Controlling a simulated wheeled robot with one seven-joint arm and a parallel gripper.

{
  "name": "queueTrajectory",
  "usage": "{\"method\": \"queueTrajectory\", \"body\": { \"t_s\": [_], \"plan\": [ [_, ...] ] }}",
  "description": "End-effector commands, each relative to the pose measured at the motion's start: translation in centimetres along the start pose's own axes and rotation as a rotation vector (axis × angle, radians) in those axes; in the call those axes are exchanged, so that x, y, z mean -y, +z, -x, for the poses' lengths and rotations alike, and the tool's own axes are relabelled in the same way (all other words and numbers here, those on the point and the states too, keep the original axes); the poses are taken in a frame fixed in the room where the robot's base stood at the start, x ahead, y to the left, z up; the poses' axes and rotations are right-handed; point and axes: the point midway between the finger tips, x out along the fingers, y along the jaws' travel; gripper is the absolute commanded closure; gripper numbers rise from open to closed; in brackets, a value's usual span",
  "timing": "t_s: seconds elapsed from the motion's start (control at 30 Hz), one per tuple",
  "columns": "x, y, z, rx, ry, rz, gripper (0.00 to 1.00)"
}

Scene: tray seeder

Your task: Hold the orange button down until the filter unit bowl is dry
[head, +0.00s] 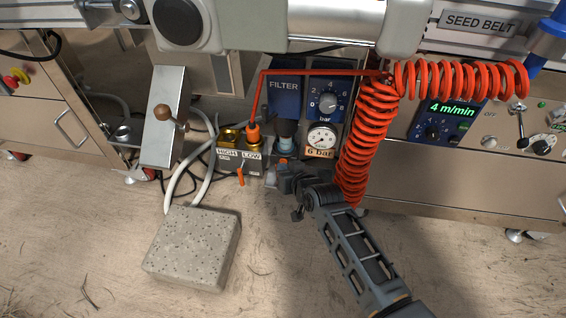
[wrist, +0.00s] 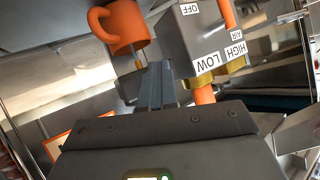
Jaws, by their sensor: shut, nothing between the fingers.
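The filter unit (head: 285,88) is a dark blue block marked FILTER, with its bluish bowl (head: 287,128) below it. I cannot make out how much water is in the bowl. My gripper (head: 274,176) is just below the bowl, right of the HIGH/LOW box. In the wrist view my gripper's fingers (wrist: 155,75) are together and empty. A small orange piece (head: 283,161) shows right above my gripper; I cannot tell whether it is the button. I cannot see whether my fingers touch the button.
An orange mug (wrist: 125,25) shows just beyond my fingers. The HIGH/LOW box (head: 240,157) has an orange lever (head: 240,176) and an orange hose plug (head: 253,133). A coiled red hose (head: 366,140) hangs at the right. A speckled stone block (head: 193,245) lies on the floor.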

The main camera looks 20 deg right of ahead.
Motion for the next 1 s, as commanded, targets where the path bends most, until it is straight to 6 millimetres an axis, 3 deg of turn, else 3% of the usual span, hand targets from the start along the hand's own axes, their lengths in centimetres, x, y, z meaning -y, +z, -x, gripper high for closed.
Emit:
{"method": "queueTrajectory", "body": {
  "t_s": [1.0],
  "plan": [
    [1.1,0.9,1.6,0.002,0.0,0.0,1.0]
  ]
}}
